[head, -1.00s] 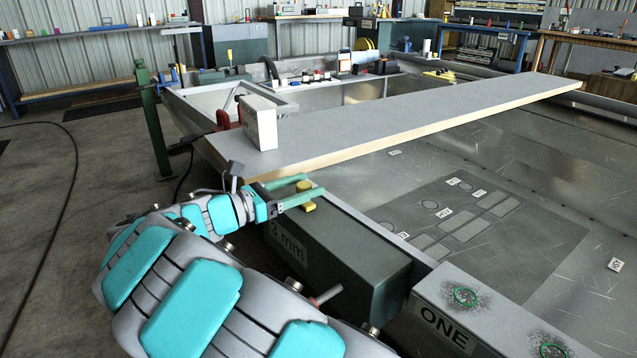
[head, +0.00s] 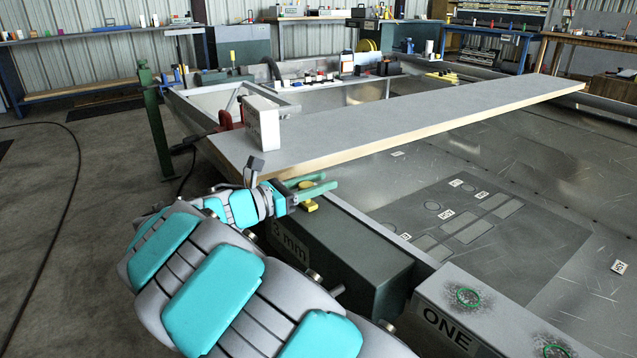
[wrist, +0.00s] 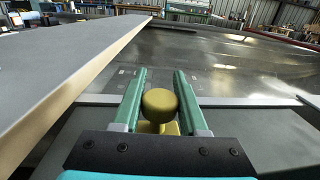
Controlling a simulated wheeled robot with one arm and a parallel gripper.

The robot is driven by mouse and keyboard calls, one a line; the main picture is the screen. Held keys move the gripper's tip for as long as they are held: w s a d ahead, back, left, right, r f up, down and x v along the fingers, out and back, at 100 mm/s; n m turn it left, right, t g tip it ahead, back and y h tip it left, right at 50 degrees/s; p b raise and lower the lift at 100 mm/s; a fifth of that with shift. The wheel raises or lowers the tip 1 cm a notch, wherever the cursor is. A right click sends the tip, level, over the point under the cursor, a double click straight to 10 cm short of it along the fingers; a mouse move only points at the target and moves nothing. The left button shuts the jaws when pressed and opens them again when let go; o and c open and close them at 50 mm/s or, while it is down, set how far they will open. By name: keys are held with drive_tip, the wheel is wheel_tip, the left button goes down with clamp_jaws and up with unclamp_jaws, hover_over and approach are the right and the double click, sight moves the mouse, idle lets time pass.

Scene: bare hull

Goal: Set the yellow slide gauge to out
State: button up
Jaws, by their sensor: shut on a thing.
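The yellow slide gauge (head: 309,207) sits on top of a dark grey-green box (head: 345,240) marked "3 mm". In the head view my gripper's green fingers hide part of it. In the wrist view its round yellow knob (wrist: 159,104) stands between the two fingers, with a yellow base below it. My gripper (head: 331,180) is shut on the knob; its fingertips also show in the wrist view (wrist: 160,72), reaching past it. I cannot read any "out" mark or scale on the gauge.
A long grey plank (head: 400,125) with a pale edge lies just beyond the gripper, with a white block (head: 262,122) on its near end. A grey block marked "ONE" (head: 470,275) with green rings stands to the right. The metal hull floor (head: 590,250) lies beyond.

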clamp_jaws()
idle(0.8)
